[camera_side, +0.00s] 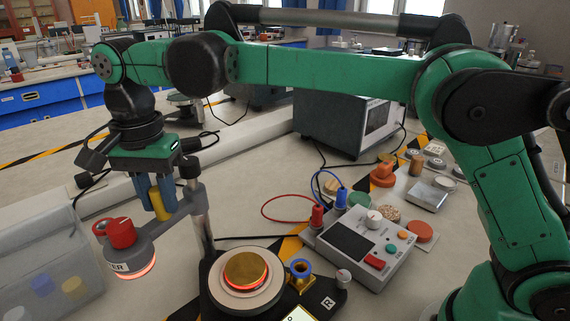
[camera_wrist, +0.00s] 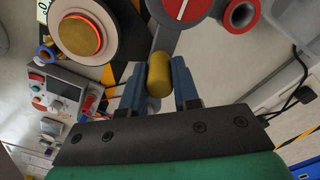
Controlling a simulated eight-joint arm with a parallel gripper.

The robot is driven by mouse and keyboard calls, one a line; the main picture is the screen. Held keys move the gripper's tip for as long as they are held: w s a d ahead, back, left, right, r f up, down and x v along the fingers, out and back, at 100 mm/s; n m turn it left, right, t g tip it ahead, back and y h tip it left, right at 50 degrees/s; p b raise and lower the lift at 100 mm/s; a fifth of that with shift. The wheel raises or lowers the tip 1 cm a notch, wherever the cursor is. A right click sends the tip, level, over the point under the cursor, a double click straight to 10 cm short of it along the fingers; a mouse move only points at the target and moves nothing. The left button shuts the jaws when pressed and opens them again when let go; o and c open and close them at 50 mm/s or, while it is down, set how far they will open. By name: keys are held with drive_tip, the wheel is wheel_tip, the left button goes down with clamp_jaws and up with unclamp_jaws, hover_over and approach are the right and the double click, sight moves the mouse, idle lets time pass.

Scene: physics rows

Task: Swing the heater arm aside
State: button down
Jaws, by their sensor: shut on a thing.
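The heater arm (camera_side: 174,222) is a grey bar on an upright post, with a round head at its left end. The head carries a red knob (camera_side: 121,233), and its underside glows orange. My gripper (camera_side: 157,203) points down at the bar. Its blue fingers are shut on the yellow peg (camera_wrist: 159,76) that stands on the bar, one finger on each side. The head hangs left of a gold disc (camera_side: 246,268) with a glowing rim, which lies on a round pale plate and is uncovered from above. In the wrist view the disc (camera_wrist: 80,36) is at upper left.
A control box (camera_side: 365,245) with a dark screen, red and blue plugs and cables stands right of the disc. A blue ring-topped holder (camera_side: 300,270) is beside the plate. A clear bin (camera_side: 50,255) with coloured pieces is at the left, near the heater head. Several small samples lie behind the box.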

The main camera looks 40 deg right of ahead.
drive_tip(key=c, duration=0.6)
unclamp_jaws()
drive_tip(key=shift+c, duration=0.2)
drive_tip(key=shift+r, duration=0.15)
drive_tip(key=shift+r, duration=2.7)
